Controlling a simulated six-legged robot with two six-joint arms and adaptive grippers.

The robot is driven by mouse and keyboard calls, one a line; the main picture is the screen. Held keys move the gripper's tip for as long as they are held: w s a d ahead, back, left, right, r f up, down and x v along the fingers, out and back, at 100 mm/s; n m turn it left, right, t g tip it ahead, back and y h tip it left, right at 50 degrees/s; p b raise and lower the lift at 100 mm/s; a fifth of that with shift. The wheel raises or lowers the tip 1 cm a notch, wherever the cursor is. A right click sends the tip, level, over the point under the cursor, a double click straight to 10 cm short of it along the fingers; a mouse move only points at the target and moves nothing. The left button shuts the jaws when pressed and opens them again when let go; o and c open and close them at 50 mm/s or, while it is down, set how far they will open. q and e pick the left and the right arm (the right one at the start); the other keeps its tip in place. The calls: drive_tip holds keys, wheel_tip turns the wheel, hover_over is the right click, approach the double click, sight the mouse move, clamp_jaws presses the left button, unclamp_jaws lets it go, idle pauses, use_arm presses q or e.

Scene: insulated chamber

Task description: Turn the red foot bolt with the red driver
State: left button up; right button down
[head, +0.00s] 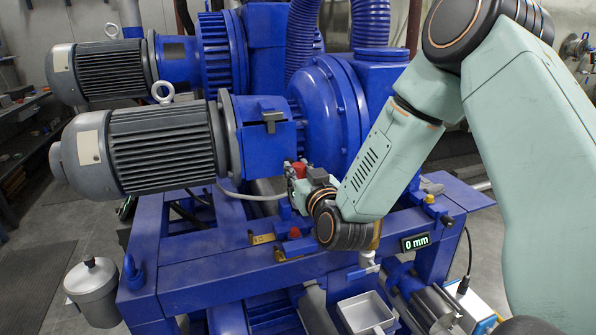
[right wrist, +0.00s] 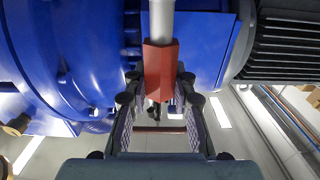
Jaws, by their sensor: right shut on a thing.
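My right gripper (head: 298,185) is shut on the red driver (head: 300,170), beside the blue pump housing and above the blue base frame. In the right wrist view the driver (right wrist: 159,70) has a red faceted handle between the two fingers of my right gripper (right wrist: 160,88), and a grey shaft runs on to the top edge. A small red piece (head: 294,232), which looks like the red foot bolt, sits on the frame below the gripper. The driver's tip is hidden in the head view, and I see no contact with the bolt. My left gripper is out of view.
Two grey motors (head: 165,150) with blue pumps (head: 335,110) fill the back and left. A "0 mm" display (head: 415,243) is on the frame's front beam. A metal pot (head: 92,287) stands front left. A pale tray (head: 366,313) is front centre.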

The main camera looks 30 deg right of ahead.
drive_tip(key=shift+w+a+r, duration=0.1)
drive_tip(key=shift+a+r, duration=0.05)
drive_tip(key=shift+a, duration=0.2)
drive_tip(key=shift+d+f, duration=0.2)
drive_tip(key=shift+a+f, duration=0.1)
drive_tip(key=shift+f, duration=0.1)
wheel_tip(320, 180, down, 4)
drive_tip(key=b, duration=0.3)
drive_tip(key=shift+a+b, duration=0.1)
drive_tip(key=shift+b, duration=0.25)
drive_tip(key=shift+f, duration=0.35)
drive_tip(key=shift+f+b, duration=0.1)
drive_tip(key=shift+b, duration=0.25)
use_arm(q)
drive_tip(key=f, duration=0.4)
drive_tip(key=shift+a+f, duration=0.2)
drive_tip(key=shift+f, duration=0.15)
use_arm(e)
drive_tip(key=shift+a, duration=0.4)
